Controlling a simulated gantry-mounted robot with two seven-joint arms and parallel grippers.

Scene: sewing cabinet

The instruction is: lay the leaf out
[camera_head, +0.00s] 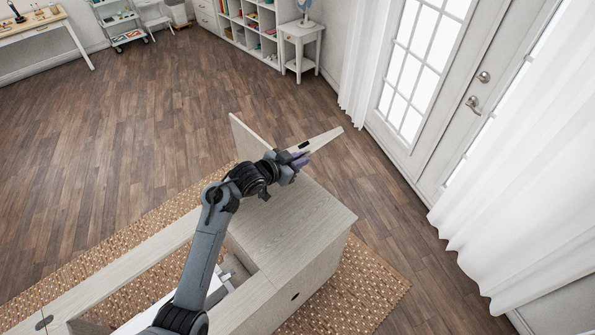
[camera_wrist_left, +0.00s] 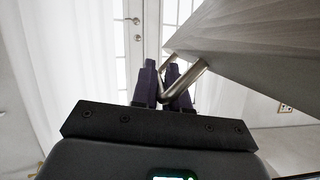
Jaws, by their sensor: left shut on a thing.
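The leaf (camera_head: 321,139) is a pale wooden panel, tilted up beyond the far end of the cabinet's top (camera_head: 300,230). My left gripper (camera_head: 300,158) reaches over the cabinet, and its purple fingers are at the leaf. In the left wrist view the fingers (camera_wrist_left: 162,85) are shut on a bent metal handle (camera_wrist_left: 188,82). The handle joins the underside or face of the leaf (camera_wrist_left: 250,45), which fills the upper right. My arm hides part of the leaf and its hinge side in the head view. My right gripper is not in view.
The cabinet stands on a woven rug (camera_head: 375,280). A white curtain (camera_head: 510,180) and glazed door (camera_head: 415,60) are to the right. The wooden floor (camera_head: 140,130) beyond is clear.

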